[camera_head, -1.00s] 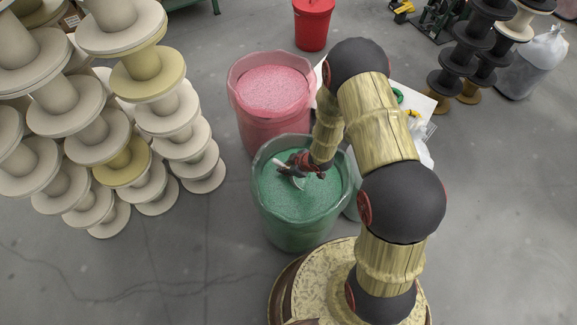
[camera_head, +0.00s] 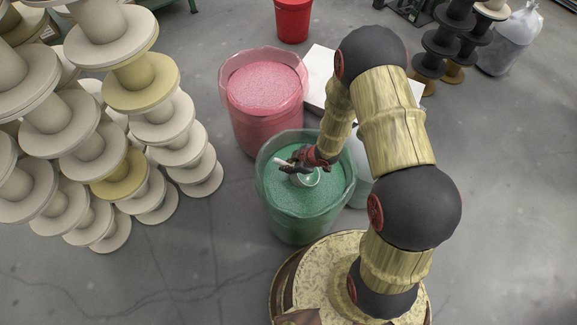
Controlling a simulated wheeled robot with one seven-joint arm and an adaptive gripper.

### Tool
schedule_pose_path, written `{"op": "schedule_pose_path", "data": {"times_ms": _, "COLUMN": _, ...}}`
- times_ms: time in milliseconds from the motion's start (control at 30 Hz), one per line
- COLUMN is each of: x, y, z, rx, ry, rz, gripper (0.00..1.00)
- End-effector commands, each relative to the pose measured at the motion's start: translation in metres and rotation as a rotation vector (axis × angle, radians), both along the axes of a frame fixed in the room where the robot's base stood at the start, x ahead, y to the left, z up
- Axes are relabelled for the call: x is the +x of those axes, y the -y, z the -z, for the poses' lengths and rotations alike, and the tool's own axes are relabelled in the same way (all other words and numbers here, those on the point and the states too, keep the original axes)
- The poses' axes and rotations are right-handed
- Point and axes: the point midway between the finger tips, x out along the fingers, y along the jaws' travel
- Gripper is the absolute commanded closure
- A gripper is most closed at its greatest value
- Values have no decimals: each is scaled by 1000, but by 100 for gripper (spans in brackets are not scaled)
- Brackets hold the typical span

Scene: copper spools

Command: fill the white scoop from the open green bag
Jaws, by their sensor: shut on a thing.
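The open green bag (camera_head: 268,205) stands upright on the floor near my base, full of green granules (camera_head: 315,202) almost to its rim. My gripper (camera_head: 296,162) is over the bag's opening and shut on the white scoop (camera_head: 309,178). The scoop's bowl is at or just above the granules; I cannot tell whether it touches them. Its pale handle (camera_head: 283,162) sticks out to the left of the fingers. The fingers hide part of the scoop, and I cannot tell how much is in it.
An open pink bag (camera_head: 262,120) of pink granules stands just behind. A pale green container (camera_head: 360,172) is close on the right, partly behind my arm. Stacked cream spools (camera_head: 140,80) fill the left. A red bucket (camera_head: 292,20) stands at the back.

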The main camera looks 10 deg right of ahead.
Motion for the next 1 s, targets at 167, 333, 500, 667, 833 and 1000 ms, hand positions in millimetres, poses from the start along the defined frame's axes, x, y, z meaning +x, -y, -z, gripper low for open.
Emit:
{"op": "schedule_pose_path", "data": {"times_ms": 167, "x": 3, "y": -5, "z": -19, "rx": -27, "ry": -8, "rz": -3, "gripper": 100}}
{"op": "schedule_pose_path", "data": {"times_ms": 333, "x": 4, "y": -8, "z": -33, "rx": -52, "ry": -19, "rz": -2, "gripper": 100}}
{"op": "schedule_pose_path", "data": {"times_ms": 500, "x": 6, "y": -11, "z": -47, "rx": -77, "ry": -28, "rz": -1, "gripper": 100}}
{"op": "schedule_pose_path", "data": {"times_ms": 667, "x": 7, "y": -14, "z": -60, "rx": -101, "ry": -39, "rz": -2, "gripper": 100}}
{"op": "schedule_pose_path", "data": {"times_ms": 833, "x": 8, "y": -18, "z": -75, "rx": -127, "ry": -48, "rz": -2, "gripper": 100}}
{"op": "schedule_pose_path", "data": {"times_ms": 1000, "x": 9, "y": -22, "z": -85, "rx": -184, "ry": -73, "rz": -4, "gripper": 100}}
